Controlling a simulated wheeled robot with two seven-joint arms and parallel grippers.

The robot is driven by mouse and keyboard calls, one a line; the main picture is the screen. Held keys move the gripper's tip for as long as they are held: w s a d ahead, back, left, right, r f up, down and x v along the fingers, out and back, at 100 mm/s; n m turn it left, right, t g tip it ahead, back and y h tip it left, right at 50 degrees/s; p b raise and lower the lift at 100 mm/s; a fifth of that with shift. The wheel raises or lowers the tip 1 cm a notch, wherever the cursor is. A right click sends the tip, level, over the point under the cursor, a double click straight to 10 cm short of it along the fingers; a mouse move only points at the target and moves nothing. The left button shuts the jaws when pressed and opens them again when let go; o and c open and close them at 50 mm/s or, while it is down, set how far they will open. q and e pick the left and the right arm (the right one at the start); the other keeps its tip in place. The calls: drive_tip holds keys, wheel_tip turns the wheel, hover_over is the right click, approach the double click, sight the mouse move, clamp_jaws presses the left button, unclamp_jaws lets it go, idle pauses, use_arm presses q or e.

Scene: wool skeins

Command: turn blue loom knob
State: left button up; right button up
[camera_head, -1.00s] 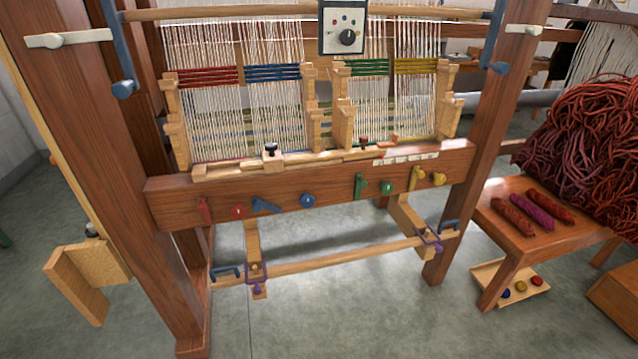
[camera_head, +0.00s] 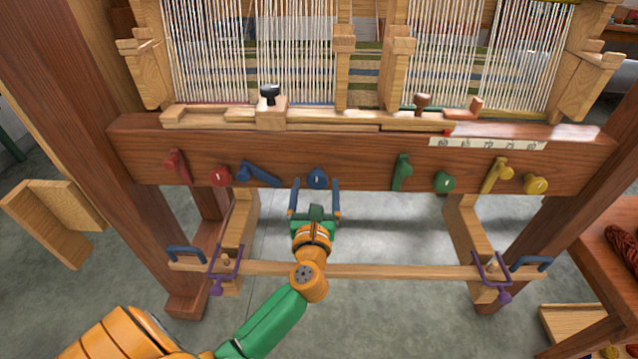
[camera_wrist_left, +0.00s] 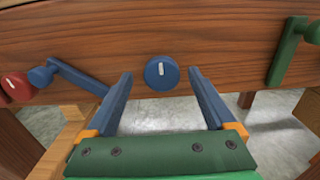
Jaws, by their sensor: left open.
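The blue loom knob (camera_head: 317,178) is a round blue knob on the front of the brown wooden beam (camera_head: 300,151). It also shows in the left wrist view (camera_wrist_left: 161,73), with a white mark standing nearly upright. My left gripper (camera_head: 315,184) is open in front of the beam, its two blue fingers on either side of the knob in the picture. My right gripper is not in view.
A blue lever (camera_head: 258,173) and red knob (camera_head: 221,176) sit left of the blue knob. A green lever (camera_head: 401,172) and green knob (camera_head: 444,182) sit to the right, then a yellow lever (camera_head: 496,175) and yellow knob (camera_head: 536,184). A wooden bar (camera_head: 390,271) runs below.

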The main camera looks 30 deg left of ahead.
use_arm(q)
drive_tip(key=shift+w+a+f, duration=0.15)
drive_tip(key=shift+w+a, duration=0.15)
drive_tip(key=shift+w, duration=0.35)
drive_tip(key=shift+c, duration=0.2)
